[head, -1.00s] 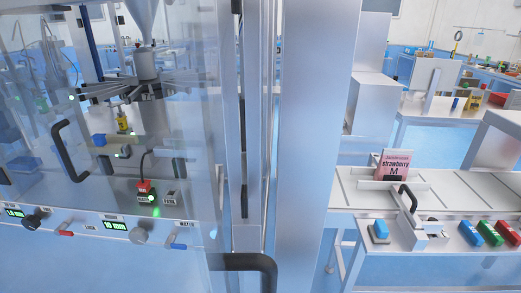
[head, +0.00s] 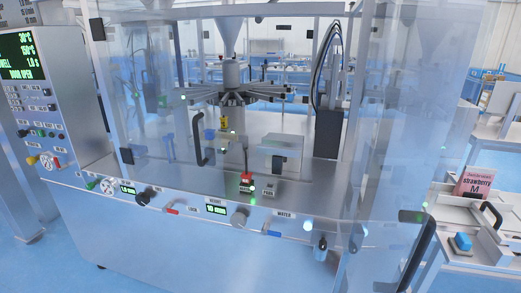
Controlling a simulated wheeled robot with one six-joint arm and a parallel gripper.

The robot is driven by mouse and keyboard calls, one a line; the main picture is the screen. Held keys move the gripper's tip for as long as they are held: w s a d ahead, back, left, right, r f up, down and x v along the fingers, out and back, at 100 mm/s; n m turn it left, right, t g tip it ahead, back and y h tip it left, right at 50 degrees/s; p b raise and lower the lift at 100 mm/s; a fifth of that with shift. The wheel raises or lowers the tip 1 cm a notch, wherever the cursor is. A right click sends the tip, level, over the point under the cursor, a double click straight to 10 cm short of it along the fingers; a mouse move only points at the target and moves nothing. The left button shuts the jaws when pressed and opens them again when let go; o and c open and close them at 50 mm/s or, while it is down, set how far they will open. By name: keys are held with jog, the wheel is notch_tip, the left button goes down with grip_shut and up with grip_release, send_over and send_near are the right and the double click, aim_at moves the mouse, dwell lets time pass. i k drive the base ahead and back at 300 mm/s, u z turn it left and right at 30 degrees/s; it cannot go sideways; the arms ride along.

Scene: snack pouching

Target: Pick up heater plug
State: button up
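A small red plug (head: 246,178), which looks like the heater plug, stands upright on the machine deck behind the clear front panel. A dark cable seems to rise from it. A green light glows at its right, beside a small labelled block (head: 268,190). The plug is small, and I cannot tell how firmly it sits in its socket. My gripper is not in view.
Clear panels (head: 340,150) enclose the machine, with a black handle (head: 201,140) at the front and another (head: 418,255) at lower right. Knobs and displays (head: 217,209) line the front. A control cabinet (head: 45,110) stands left. A pink strawberry pouch (head: 474,184) stands right.

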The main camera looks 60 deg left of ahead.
aim_at(246, 179)
jog(key=u, duration=1.85)
